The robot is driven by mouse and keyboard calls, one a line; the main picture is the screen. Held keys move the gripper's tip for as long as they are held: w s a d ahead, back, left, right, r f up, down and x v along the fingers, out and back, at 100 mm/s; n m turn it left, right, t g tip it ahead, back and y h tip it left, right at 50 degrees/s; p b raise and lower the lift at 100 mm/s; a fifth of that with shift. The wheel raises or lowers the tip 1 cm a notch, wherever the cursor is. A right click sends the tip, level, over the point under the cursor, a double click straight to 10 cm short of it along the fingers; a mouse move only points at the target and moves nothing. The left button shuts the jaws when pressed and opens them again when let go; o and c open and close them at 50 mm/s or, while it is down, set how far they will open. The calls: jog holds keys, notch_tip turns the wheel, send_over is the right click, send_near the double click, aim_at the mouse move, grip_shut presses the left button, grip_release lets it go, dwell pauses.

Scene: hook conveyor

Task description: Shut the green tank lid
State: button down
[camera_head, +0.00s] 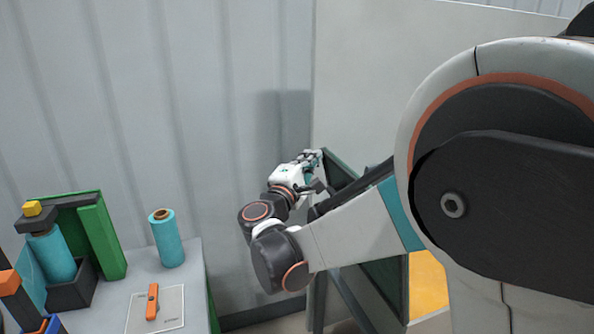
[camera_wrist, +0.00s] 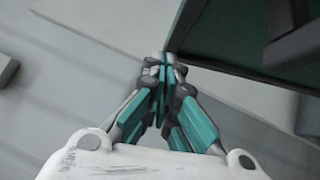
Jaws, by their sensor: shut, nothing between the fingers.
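The green tank lid (camera_head: 341,168) appears as a dark green panel standing raised and tilted behind my arm in the head view. The dark green tank body (camera_head: 385,285) is below it, largely hidden by my arm. My gripper (camera_head: 312,156) is at the upper left edge of the lid, its fingers shut and empty. In the wrist view the shut fingertips (camera_wrist: 166,62) are close to the corner of a dark green panel (camera_wrist: 225,28), which looks like the lid. I cannot tell whether they touch it.
A grey table (camera_head: 190,260) at the left holds a teal spool (camera_head: 167,240), a card with an orange tool (camera_head: 152,302) and a green stand (camera_head: 100,240) with another spool. A ribbed wall is close behind. An orange-yellow surface (camera_head: 428,285) shows right of the tank.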

jog(key=shift+w+d+r, duration=0.1)
jog(key=shift+w+d, duration=0.05)
jog(key=shift+d, duration=0.2)
jog(key=shift+d+r, duration=0.1)
jog(key=w+d+r+m+g+y+p, duration=0.15)
jog(key=d+p, duration=0.25)
jog(key=d, duration=0.4)
jog(key=w+d+r+m+g+p, duration=0.1)
jog(key=w+d+m+g+p, duration=0.2)
jog(key=d, duration=0.6)
jog(key=w+d+f, duration=0.2)
jog(key=d+f, duration=0.2)
jog(key=d, duration=0.4)
jog(key=w+d+f+y+b, duration=0.1)
jog(key=w+d+f, duration=0.1)
jog(key=d, duration=0.5)
jog(key=shift+w+d+f+m+b, duration=0.15)
jog(key=shift+d+f+m+b, duration=0.2)
jog(key=shift+f, duration=0.55)
jog(key=shift+y, duration=0.25)
